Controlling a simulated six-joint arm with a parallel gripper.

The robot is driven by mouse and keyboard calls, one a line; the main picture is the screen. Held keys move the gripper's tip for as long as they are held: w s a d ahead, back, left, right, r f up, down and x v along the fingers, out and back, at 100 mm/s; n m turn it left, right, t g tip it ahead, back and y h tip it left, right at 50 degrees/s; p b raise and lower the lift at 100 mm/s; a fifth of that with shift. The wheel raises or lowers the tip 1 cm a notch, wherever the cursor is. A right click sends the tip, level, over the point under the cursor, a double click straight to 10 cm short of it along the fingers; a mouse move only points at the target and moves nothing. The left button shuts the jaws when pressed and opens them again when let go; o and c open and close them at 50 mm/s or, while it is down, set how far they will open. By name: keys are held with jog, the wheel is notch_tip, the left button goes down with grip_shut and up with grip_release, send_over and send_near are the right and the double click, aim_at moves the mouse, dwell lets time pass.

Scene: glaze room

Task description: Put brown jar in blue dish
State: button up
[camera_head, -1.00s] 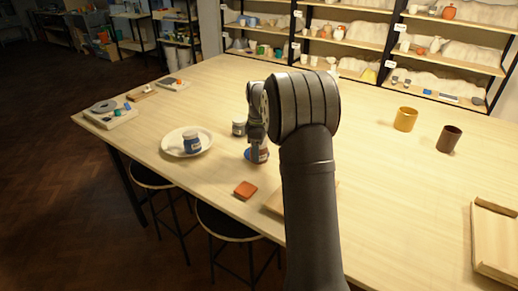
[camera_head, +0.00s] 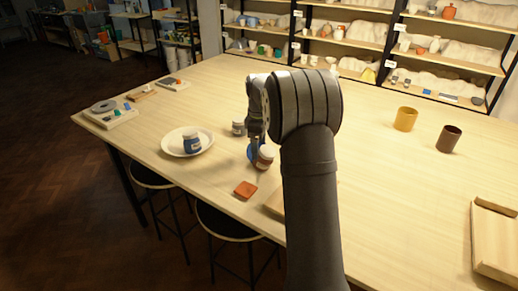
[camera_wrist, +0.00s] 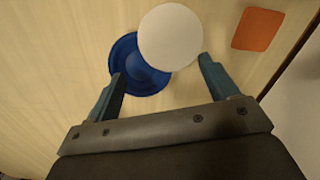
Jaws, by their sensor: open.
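The brown jar (camera_head: 265,157) has a pale band and stands below my gripper, at the right edge of the blue dish (camera_head: 251,151). In the wrist view its pale round lid (camera_wrist: 170,38) overlaps the upper right part of the blue dish (camera_wrist: 143,80). I cannot tell whether the jar rests in the dish, on its rim or beside it. My gripper (camera_head: 257,139) is open. In the wrist view its two fingers (camera_wrist: 160,68) are spread apart, with the lid just beyond and between the tips. Part of the dish is hidden by the jar.
A grey jar (camera_head: 239,128) is close behind the gripper. An orange tile (camera_head: 245,189) lies in front. A yellow cup (camera_head: 405,119) and a dark brown cup (camera_head: 449,139) stand right.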

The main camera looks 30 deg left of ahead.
notch_tip(320, 180, up, 10)
dwell(0.3)
jog(key=shift+f, duration=4)
jog(key=o, duration=0.5)
jog(key=shift+c, duration=0.2)
jog(key=shift+s, duration=0.1)
